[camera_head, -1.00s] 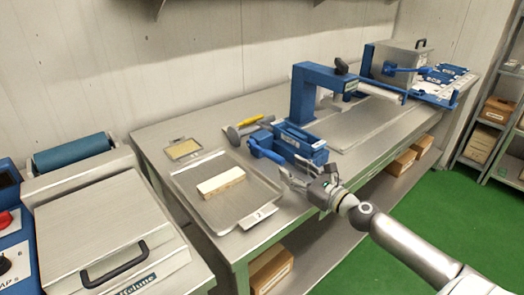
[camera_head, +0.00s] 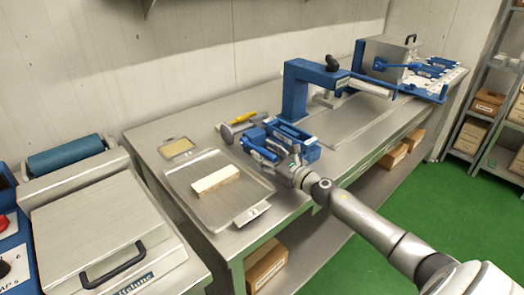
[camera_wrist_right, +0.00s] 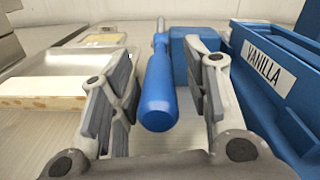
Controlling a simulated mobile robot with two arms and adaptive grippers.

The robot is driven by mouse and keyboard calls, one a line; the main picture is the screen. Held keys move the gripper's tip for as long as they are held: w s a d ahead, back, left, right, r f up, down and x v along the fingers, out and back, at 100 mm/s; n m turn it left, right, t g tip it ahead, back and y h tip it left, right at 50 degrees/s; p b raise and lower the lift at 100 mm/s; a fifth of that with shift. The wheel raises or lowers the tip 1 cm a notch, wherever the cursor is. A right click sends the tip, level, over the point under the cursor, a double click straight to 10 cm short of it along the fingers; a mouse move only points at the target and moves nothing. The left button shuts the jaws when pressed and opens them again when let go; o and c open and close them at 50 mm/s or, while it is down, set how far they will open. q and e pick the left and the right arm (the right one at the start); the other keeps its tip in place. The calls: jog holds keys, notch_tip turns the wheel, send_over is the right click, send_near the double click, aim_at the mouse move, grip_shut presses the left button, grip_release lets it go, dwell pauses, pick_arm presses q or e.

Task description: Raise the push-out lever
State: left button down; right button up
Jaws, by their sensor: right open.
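The push-out lever's blue handle (camera_wrist_right: 158,98) points toward the camera in the right wrist view, between the two fingers of my right gripper (camera_wrist_right: 160,108). The fingers stand apart on either side, with visible gaps to the handle. In the head view the lever (camera_head: 258,152) lies low beside the blue mould box (camera_head: 305,151), and my right gripper (camera_head: 276,168) is at its near end, partly hiding it. The box also shows in the right wrist view with a VANILLA label (camera_wrist_right: 271,70). My left gripper is not in view.
A metal tray (camera_head: 196,208) with a pale nougat bar (camera_head: 215,180) lies left of the lever. A mallet (camera_head: 238,127) and a yellow-handled tool lie behind it. A blue press stand (camera_head: 297,88) rises behind the box.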

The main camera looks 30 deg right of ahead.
jog(key=shift+w+a, duration=0.15)
jog(key=shift+w, duration=0.7)
jog(key=shift+c, duration=0.2)
grip_shut()
